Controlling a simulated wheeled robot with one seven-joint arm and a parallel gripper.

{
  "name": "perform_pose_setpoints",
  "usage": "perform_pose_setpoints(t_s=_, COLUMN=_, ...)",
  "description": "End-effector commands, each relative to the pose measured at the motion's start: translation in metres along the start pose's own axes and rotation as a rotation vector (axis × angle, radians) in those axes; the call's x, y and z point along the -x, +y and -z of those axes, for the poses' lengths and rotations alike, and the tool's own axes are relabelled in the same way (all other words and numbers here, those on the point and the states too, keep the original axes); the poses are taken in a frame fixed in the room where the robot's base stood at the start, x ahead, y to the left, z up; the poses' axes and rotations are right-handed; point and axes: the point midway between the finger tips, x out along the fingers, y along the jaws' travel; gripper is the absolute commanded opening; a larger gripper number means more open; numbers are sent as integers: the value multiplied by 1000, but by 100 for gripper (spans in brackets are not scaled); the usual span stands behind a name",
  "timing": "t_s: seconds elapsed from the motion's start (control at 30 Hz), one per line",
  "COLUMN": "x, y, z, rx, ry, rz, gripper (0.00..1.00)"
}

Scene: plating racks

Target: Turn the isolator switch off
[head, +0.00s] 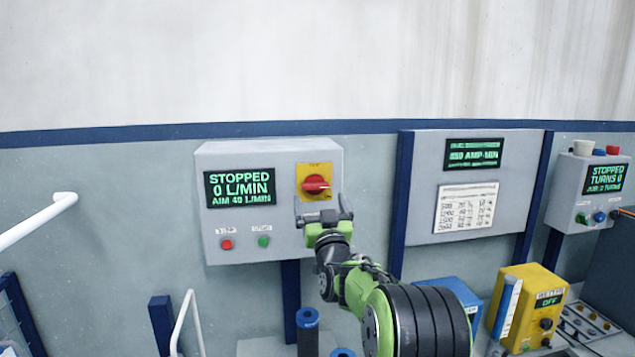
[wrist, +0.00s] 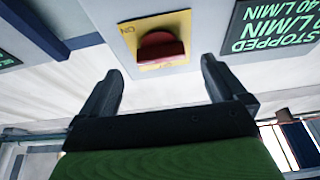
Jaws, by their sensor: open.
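The isolator switch (head: 316,184) is a red rotary handle on a yellow plate (head: 314,170), at the right of a grey control box (head: 215,160). Its handle lies roughly level in the head view. My gripper (head: 324,212) is open and empty, just below the switch. In the wrist view the red handle (wrist: 160,48) is ahead of my gripper (wrist: 160,85), roughly centred between the two fingers and apart from them. Lettering by the handle reads ON at the plate's corner; other lettering is partly hidden by the handle.
The box's display (head: 240,188) reads STOPPED, 0 L/MIN. A red button (head: 227,244) and a green button (head: 264,241) sit below it. A panel (head: 470,190) stands to the right.

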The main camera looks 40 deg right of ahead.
Motion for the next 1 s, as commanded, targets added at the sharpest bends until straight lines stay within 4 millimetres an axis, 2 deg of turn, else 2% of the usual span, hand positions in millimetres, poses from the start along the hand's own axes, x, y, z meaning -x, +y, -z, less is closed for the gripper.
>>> perform_pose_setpoints(t_s=0.03, x=-13, y=0, z=4, rx=-2, ry=0, rz=0, gripper=98)
perform_pose_setpoints(t_s=0.1, x=-26, y=0, z=3, rx=-1, ry=1, rz=0, gripper=98)
perform_pose_setpoints(t_s=0.2, x=-36, y=0, z=2, rx=-1, ry=0, rz=0, gripper=98)
perform_pose_setpoints(t_s=0.5, x=-40, y=0, z=0, rx=0, ry=-1, rz=0, gripper=98)
perform_pose_setpoints(t_s=0.57, x=-40, y=0, z=0, rx=0, ry=-1, rz=0, gripper=90)
perform_pose_setpoints(t_s=0.87, x=-40, y=0, z=0, rx=0, ry=-1, rz=0, gripper=44)
perform_pose_setpoints(t_s=1.0, x=-40, y=0, z=-1, rx=3, ry=-1, rz=2, gripper=42)
